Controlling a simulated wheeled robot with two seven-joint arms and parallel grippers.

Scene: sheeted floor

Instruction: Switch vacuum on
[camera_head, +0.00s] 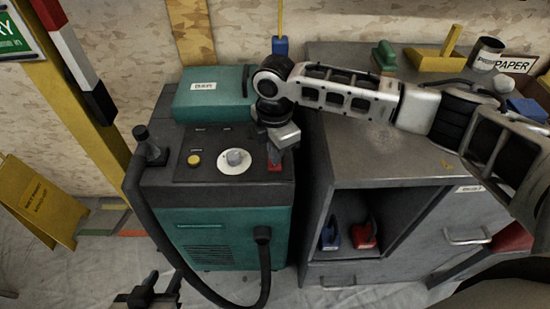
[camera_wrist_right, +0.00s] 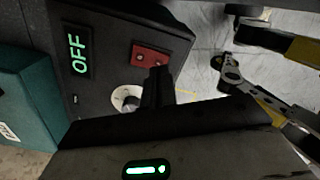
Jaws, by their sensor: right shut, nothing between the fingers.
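The vacuum (camera_head: 219,236) is a teal and dark grey cabinet with a black hose. Its top panel carries a yellow button (camera_head: 194,160), a white dial (camera_head: 235,161) and a red switch plate (camera_head: 276,168) at the right edge. In the right wrist view, a lit display (camera_wrist_right: 78,54) reads OFF beside the red plate (camera_wrist_right: 150,56) and the dial (camera_wrist_right: 125,98). My right gripper (camera_head: 275,153) is shut and empty, pointing down over the red plate; contact cannot be told. My left gripper (camera_head: 158,285) is open and empty, low in front of the vacuum.
A grey cabinet (camera_head: 385,150) stands close on the right, with blue and red items (camera_head: 363,234) in its open shelf. The black hose (camera_head: 134,190) loops down the vacuum's left and front. A yellow floor sign (camera_head: 40,200) stands at left. Sheeted floor shows at front.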

